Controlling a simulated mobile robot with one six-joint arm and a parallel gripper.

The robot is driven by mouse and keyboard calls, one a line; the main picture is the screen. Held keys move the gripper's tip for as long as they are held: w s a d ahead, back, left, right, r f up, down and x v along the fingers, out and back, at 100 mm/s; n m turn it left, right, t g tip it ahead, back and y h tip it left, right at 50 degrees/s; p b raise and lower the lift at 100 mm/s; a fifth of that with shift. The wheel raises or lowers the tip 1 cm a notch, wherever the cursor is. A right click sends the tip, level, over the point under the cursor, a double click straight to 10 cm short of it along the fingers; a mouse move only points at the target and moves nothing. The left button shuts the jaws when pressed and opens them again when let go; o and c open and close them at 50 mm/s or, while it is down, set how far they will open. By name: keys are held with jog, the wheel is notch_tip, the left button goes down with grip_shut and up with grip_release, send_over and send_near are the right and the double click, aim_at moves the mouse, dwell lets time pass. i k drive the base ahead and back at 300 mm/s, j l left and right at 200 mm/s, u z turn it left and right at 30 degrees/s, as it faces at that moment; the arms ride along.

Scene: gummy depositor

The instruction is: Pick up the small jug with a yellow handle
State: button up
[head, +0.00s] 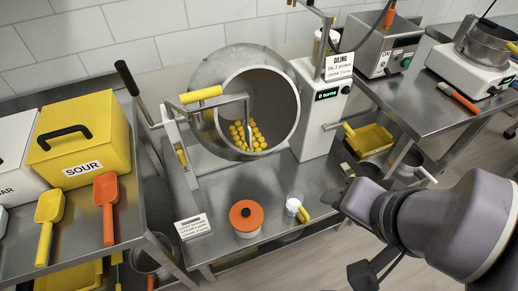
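A small white jug (292,205) with a yellow handle (303,215) stands on the lower steel table in the head view, right of a tub with an orange lid (246,216). Its handle points down and to the right. My gripper (338,196) reaches in from the right, just right of the jug with a small visible gap. It is dark and seen partly edge-on, so its opening is unclear. No object shows in it.
A tilted steel drum (218,78) holding yellow gummies stands behind the jug. A small sign (192,226) stands left of the orange-lidded tub. A yellow scoop (370,141) and steel containers (411,160) lie behind my gripper. The table's front edge is close to the jug.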

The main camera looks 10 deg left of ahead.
aim_at(295, 200)
jog(key=k+j, duration=0.1)
jog(key=j, duration=0.35)
jog(key=j+z, duration=0.15)
jog(key=j, duration=0.25)
jog(key=k+j, duration=0.15)
jog(key=j, duration=0.3)
jog(key=z, duration=0.05)
